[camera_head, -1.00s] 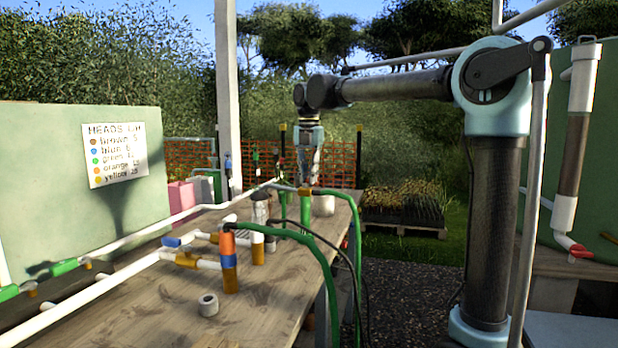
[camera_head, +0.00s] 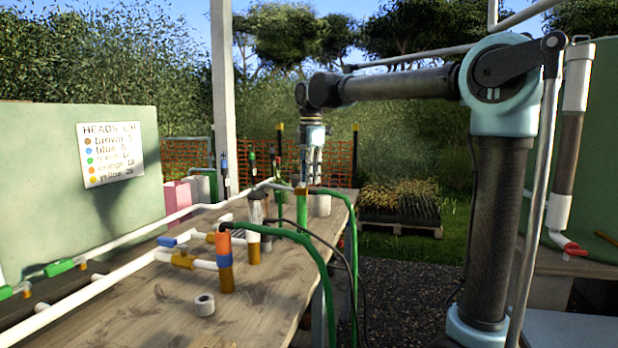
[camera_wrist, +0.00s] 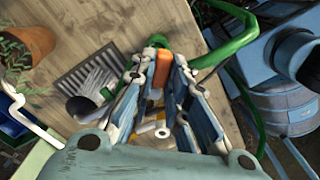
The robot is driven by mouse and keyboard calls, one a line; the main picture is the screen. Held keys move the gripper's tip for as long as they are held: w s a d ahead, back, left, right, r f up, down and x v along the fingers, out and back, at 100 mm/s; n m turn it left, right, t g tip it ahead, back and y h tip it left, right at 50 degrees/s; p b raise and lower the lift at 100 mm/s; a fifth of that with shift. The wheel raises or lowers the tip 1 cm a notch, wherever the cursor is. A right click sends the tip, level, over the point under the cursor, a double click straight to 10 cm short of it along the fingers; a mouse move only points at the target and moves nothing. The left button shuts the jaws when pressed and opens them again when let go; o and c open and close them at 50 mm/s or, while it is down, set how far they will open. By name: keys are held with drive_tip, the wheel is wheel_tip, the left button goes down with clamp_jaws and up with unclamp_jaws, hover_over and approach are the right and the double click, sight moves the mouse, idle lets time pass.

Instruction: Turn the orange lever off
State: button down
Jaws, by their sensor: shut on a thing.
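The orange lever (camera_wrist: 162,68) shows between the finger ends of my gripper (camera_wrist: 163,62) in the wrist view. My gripper is shut on it, with one finger on each side. In the head view the orange lever (camera_head: 301,190) is a small patch on top of a green-bodied fitting at the far part of the bench. My gripper (camera_head: 312,182) reaches down there from above. Its fingertips are small in that view, so the exact contact is unclear.
White pipes with blue and orange fittings (camera_head: 183,261) run along the wooden bench (camera_head: 170,315). An orange-and-blue riser (camera_head: 224,250) with a green hose (camera_head: 318,245) stands nearer. A loose white ring (camera_head: 204,305) lies in front. A plant pot (camera_wrist: 28,45) stands beside a grey grate (camera_wrist: 88,70).

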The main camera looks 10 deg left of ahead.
drive_tip(key=shift+s+d+m, duration=0.1)
drive_tip(key=shift+s+m, duration=0.25)
drive_tip(key=shift+m, duration=1.2)
drive_tip(key=shift+s+d+m, duration=0.15)
drive_tip(key=shift+s+m, duration=0.25)
drive_tip(key=shift+m, duration=1.2)
drive_tip(key=shift+s+d+m, duration=0.1)
drive_tip(key=shift+s+m, duration=0.25)
drive_tip(key=shift+m, duration=1.2)
drive_tip(key=c, duration=1.6)
unclamp_jaws()
drive_tip(key=shift+o, duration=0.2)
drive_tip(key=shift+r, duration=0.15)
wheel_tip(320, 180, up, 12)
drive_tip(key=shift+f, duration=0.2)
drive_tip(key=shift+d, duration=0.1)
